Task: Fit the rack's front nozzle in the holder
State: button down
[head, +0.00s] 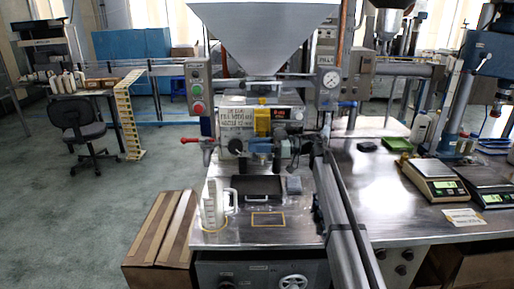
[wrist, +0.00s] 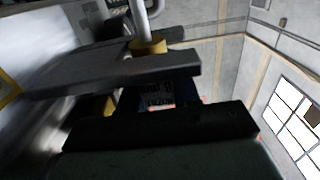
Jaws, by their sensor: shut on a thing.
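The filling machine's front (head: 262,125) carries a yellow block (head: 262,122) with dark blue clamp-like parts below it; I cannot tell which part is the holder. My gripper (head: 316,148) is small and dark beside the machine's right side, at the end of my arm. In the wrist view its two dark fingers (wrist: 165,100) lie across the picture. A silver tube with a brass collar (wrist: 149,46), seemingly the nozzle, shows against the upper finger. The grip area is mostly hidden by the fingers. I cannot make out the rack in either view.
A white jug (head: 211,207) stands at the bench's left, beside a black tray (head: 259,188). A small grey block (head: 293,184) lies right of the tray. A red-handled lever (head: 192,141) sticks out left. Scales (head: 434,181) stand at the right. A yellow-outlined patch of bench is clear.

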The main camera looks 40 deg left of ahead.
jog(key=shift+w+a+f, duration=0.1)
jog(key=shift+f, duration=0.05)
jog(key=c, duration=0.7)
grip_release()
jog(key=shift+c, duration=0.2)
jog(key=v, duration=1.3)
jog(key=shift+w+d, duration=0.25)
jog(key=shift+d, duration=0.05)
